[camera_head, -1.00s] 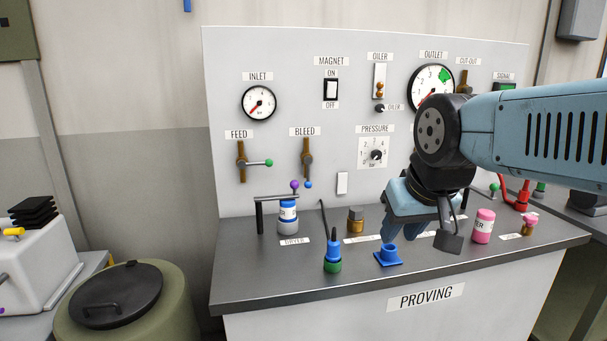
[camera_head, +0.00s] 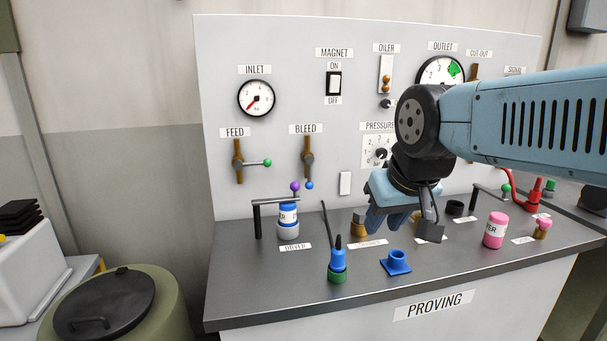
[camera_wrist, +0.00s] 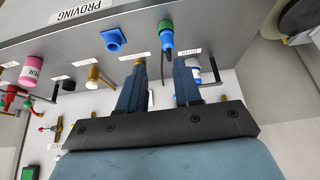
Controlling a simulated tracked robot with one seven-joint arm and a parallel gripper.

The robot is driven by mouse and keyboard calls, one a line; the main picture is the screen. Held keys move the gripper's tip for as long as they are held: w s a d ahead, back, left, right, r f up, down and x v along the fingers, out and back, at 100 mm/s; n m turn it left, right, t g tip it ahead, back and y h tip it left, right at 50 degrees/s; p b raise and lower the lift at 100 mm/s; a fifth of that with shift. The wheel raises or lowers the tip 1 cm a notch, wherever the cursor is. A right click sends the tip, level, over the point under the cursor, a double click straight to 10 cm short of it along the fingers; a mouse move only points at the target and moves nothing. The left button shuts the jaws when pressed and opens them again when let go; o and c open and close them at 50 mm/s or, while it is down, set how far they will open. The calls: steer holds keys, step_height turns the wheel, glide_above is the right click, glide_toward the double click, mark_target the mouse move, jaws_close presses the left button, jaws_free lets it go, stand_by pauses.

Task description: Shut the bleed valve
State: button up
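The bleed valve (camera_head: 308,160) is on the panel under the BLEED label in the head view. My gripper (camera_head: 385,222) is to the right of the valve and lower, above the bench in front of the panel. In the wrist view its two blue fingers (camera_wrist: 159,68) stand apart with nothing held between them. I cannot make out the bleed valve in the wrist view.
The feed valve (camera_head: 239,162) has a horizontal handle with a green knob. A blue-green bottle (camera_head: 337,262) with a tall thin spout and a blue socket (camera_head: 396,262) occupy the bench front.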

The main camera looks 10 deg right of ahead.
steer(key=shift+w, duration=0.1)
steer(key=n+t+y, duration=0.2)
steer(key=t+y, duration=0.1)
steer(key=t, duration=0.9)
glide_toward(310, 174)
steer(key=shift+y, duration=0.4)
steer(key=x, duration=1)
steer(key=shift+w+d, duration=0.15)
steer(key=shift+w, duration=0.25)
jaws_close()
